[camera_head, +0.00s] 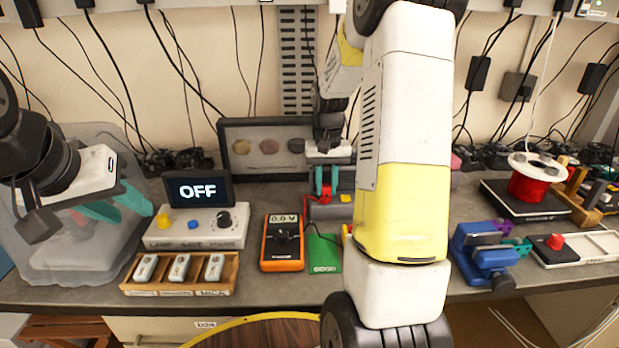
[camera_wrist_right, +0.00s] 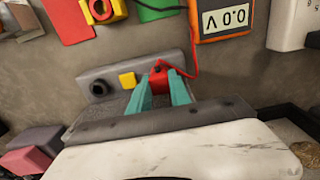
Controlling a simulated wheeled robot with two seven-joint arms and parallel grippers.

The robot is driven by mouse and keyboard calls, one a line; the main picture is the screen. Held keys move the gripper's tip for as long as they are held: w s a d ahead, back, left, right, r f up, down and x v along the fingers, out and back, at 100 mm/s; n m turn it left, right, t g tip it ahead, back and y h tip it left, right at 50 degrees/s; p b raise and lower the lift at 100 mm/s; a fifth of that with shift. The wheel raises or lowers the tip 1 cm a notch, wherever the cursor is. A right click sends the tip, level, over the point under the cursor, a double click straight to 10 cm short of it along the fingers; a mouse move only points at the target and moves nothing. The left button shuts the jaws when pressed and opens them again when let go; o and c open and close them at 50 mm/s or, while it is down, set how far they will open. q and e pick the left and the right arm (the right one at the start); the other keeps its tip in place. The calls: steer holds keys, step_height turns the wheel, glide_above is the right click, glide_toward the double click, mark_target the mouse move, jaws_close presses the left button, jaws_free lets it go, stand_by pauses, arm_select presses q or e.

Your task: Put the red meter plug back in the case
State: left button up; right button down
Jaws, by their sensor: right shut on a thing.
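The red meter plug (camera_head: 325,196) is between the teal fingertips of my right gripper (camera_head: 326,181), which is shut on it. In the right wrist view the red plug (camera_wrist_right: 158,77) sits between the fingertips (camera_wrist_right: 161,82), with a red lead running from it to the orange multimeter (camera_wrist_right: 221,17). The plug is at a grey box (camera_head: 330,212) bearing a yellow square and a black round part; I cannot tell whether the plug is seated in it. The multimeter (camera_head: 283,243) reads 0.0 V. My left gripper (camera_head: 117,205) is open and empty at the far left.
A green card (camera_head: 324,254) lies right of the multimeter. A box with an OFF screen (camera_head: 196,228) and a wooden tray (camera_head: 180,287) stand to the left. A dark framed panel (camera_head: 228,160) stands behind. A blue vise (camera_head: 485,255) is at right.

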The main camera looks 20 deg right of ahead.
steer(key=c, duration=1.1)
jaws_free()
